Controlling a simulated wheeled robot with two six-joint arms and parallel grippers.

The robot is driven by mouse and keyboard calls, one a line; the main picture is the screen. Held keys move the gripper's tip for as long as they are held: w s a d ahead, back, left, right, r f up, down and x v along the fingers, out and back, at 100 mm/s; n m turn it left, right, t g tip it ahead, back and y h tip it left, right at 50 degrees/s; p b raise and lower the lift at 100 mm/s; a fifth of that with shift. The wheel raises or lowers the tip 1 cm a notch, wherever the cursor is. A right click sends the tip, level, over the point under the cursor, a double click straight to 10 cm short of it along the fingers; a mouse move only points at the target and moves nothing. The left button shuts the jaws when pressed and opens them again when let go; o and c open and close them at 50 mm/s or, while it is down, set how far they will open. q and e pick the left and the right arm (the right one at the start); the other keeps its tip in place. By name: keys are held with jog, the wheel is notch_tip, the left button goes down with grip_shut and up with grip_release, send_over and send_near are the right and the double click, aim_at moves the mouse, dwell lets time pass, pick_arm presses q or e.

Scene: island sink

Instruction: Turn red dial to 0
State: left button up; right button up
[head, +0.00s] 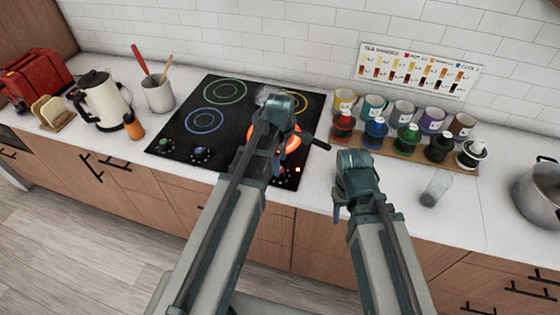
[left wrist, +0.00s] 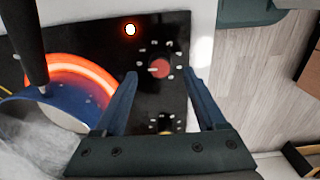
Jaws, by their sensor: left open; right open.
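The red dial (left wrist: 161,68) is on the black cooktop panel in the left wrist view, ringed by pale marks. A light pointer mark shows on its left side in that picture. My left gripper (left wrist: 160,76) is open, with one finger on each side of the dial; I cannot tell whether either touches it. In the head view my left gripper (head: 275,125) is over the right part of the cooktop (head: 190,125) and largely hides that corner. My right gripper (head: 342,195) is open and empty over the counter's front, right of the cooktop.
A glowing orange burner (left wrist: 85,72) lies beside the dial, with a steaming blue pan (left wrist: 45,112) on it. The pan's black handle (head: 318,142) sticks out rightward. A lit lamp (left wrist: 130,29) and a partly hidden second dial (left wrist: 165,131) flank the red dial.

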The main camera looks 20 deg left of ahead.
pick_arm(q)
notch_tip(320, 180, up, 10)
jog(key=p, duration=0.9)
jog(key=shift+r, duration=0.25)
pick_arm(e)
notch_tip(320, 180, up, 10)
jog(key=shift+r, duration=0.25)
pick_arm(q)
jog(key=s+d+f+m+b, duration=0.4)
jog(key=s+m, duration=0.3)
jog(key=m, duration=0.3)
jog(key=s+d+f+m+y+b, duration=0.1)
jog(key=s+d+f+m+b, duration=0.4)
jog(key=m, duration=0.6)
jog(key=shift+s+d+f+m, duration=0.15)
jog(key=shift+s+d+m, duration=0.15)
jog(key=shift+s+d, duration=0.7)
pick_arm(e)
notch_tip(320, 180, down, 9)
jog(key=shift+f, duration=0.2)
pick_arm(q)
jog(key=shift+s+a, duration=0.15)
jog(key=shift+a, duration=0.1)
